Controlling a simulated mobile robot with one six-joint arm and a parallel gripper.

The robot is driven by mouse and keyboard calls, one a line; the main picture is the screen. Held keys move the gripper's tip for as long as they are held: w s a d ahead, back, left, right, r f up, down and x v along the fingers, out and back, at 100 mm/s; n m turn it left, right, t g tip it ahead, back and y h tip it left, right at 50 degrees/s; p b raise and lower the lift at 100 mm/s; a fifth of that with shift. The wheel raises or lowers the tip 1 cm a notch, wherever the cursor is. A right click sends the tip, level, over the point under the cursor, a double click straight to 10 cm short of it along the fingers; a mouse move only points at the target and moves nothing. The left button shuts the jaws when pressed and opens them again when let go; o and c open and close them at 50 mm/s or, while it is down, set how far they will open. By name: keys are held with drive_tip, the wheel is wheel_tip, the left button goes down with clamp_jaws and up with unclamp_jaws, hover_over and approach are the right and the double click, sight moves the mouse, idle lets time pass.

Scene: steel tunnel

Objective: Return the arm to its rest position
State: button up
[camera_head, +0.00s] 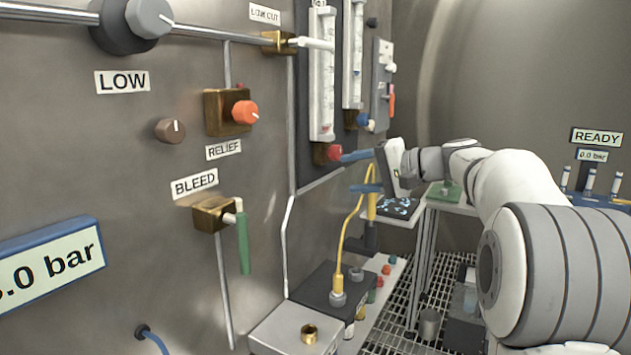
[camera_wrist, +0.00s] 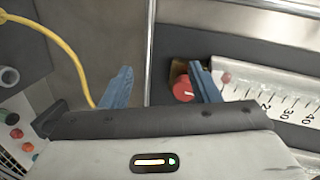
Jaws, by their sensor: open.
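My gripper (camera_head: 358,171) is at the end of my white and grey arm, which reaches from the right toward the panel in the head view. Its two blue fingers are spread apart and hold nothing. In the wrist view my gripper (camera_wrist: 160,88) shows a wide gap between the fingers, with bare panel and a thin pipe behind it. A red knob (camera_head: 335,152) at the foot of the left flow tube (camera_head: 321,75) is close to the upper finger. In the wrist view the red knob (camera_wrist: 183,90) lies just left of the right finger; I cannot tell whether they touch.
A yellow cable (camera_head: 345,225) hangs below my gripper, down to a dark box (camera_head: 330,285). A green-handled bleed valve (camera_head: 243,240) and an orange relief knob (camera_head: 245,112) stick out of the panel. A small table (camera_head: 400,217) stands behind. Grating floor (camera_head: 400,335) lies below.

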drive_tip(key=s+a+f+n+g+h+p, duration=0.1)
drive_tip(key=s+a+g+h+p, duration=0.2)
drive_tip(key=s, duration=0.4)
drive_tip(key=s+a+f+g+h+p, duration=0.1)
drive_tip(key=s+a+f+h+p, duration=0.1)
drive_tip(key=s+p, duration=0.4)
drive_tip(key=s+d+f+n+h+p, duration=0.1)
drive_tip(key=s+h+p, duration=0.1)
drive_tip(key=s, duration=0.4)
drive_tip(key=s+d+f+n+g+h+p, duration=0.1)
drive_tip(key=s+d+f+h+p, duration=0.1)
drive_tip(key=s, duration=0.5)
drive_tip(key=s+d+f+n+h+p, duration=0.1)
drive_tip(key=s+d+f+h+p, duration=0.1)
drive_tip(key=s, duration=0.5)
drive_tip(key=shift+s+d+f+n+g+h+p, duration=0.2)
drive_tip(key=shift+n+g+h+p, duration=0.2)
drive_tip(key=shift+h+p, duration=0.6)
drive_tip(key=shift+c, duration=0.3)
